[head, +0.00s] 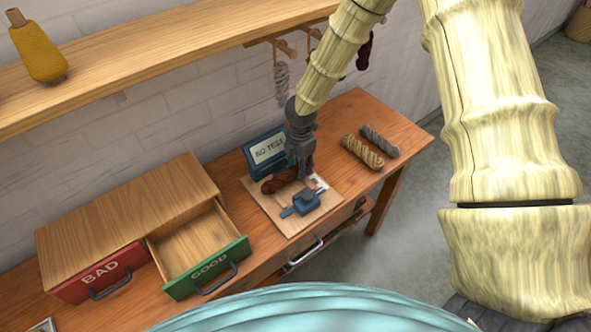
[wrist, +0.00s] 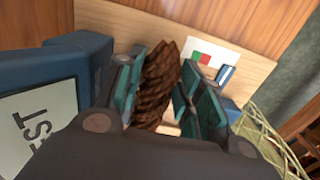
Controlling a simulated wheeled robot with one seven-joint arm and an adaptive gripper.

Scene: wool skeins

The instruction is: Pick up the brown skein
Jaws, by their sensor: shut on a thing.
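The brown skein (head: 280,181) lies on the pale wooden board (head: 264,205) in front of the blue tester box. My gripper (head: 302,176) points down over the board at the skein's right part. In the wrist view, the twisted brown skein (wrist: 157,85) sits between the two teal finger pads, and my gripper (wrist: 160,92) is shut on it. The fingers hide part of the skein. I cannot tell whether it is clear of the board.
The blue tester (head: 266,149) reads "NO TEST". A blue device (head: 306,201) sits on the board. Tan (head: 362,152) and grey (head: 380,141) skeins lie right. The GOOD drawer (head: 208,268) is open and empty; the BAD drawer (head: 98,276) is shut. Skeins hang from pegs under the shelf (head: 150,62).

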